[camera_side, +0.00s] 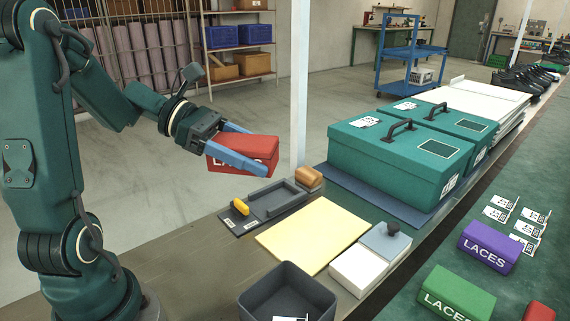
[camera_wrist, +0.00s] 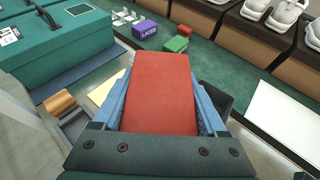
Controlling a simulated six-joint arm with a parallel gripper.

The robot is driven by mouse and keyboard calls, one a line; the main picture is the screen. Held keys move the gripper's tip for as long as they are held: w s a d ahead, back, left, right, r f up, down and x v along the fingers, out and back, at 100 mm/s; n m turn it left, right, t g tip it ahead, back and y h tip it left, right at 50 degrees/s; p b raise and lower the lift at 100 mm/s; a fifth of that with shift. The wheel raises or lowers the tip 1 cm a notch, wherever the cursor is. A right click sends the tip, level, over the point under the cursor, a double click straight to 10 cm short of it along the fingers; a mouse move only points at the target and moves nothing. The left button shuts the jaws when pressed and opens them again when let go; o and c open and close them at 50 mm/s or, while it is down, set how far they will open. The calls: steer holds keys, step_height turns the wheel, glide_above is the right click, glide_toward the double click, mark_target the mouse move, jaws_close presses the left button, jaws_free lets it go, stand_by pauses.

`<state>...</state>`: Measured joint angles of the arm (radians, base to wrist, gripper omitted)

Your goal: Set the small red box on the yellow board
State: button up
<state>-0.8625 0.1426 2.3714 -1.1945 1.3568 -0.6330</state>
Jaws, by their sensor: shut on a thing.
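My gripper (camera_side: 246,148) is shut on the small red box (camera_side: 262,149), with a blue finger along each side. It holds the box in the air, left of and above the bench. In the wrist view the red box (camera_wrist: 160,92) fills the middle between the blue fingers. The flat yellow board (camera_side: 313,234) lies on the bench, to the right of and below the gripper in the side view, with its top bare. In the wrist view only a part of the yellow board (camera_wrist: 103,88) shows left of the box; the rest is hidden.
Near the board are a dark tray (camera_side: 278,201) with a yellow piece, a tan block (camera_side: 308,178), a white box (camera_side: 357,270) with a dark knob behind it, and an open dark bin (camera_side: 287,295). Large teal cases (camera_side: 390,165) stand behind. Purple (camera_side: 489,247) and green (camera_side: 457,293) boxes lie right.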

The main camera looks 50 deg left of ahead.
steer(key=w+a, duration=0.3)
steer(key=w, duration=0.3)
steer(key=m+g+h, duration=0.2)
steer(key=m+g, duration=0.1)
steer(key=g, duration=0.1)
glide_above(333, 227)
step_height(333, 227, down, 12)
steer(key=shift+r, duration=0.2)
steer(key=shift+t, duration=0.4)
steer(key=shift+f, duration=3.2)
steer(key=shift+f, duration=0.6)
steer(key=o, duration=1.5)
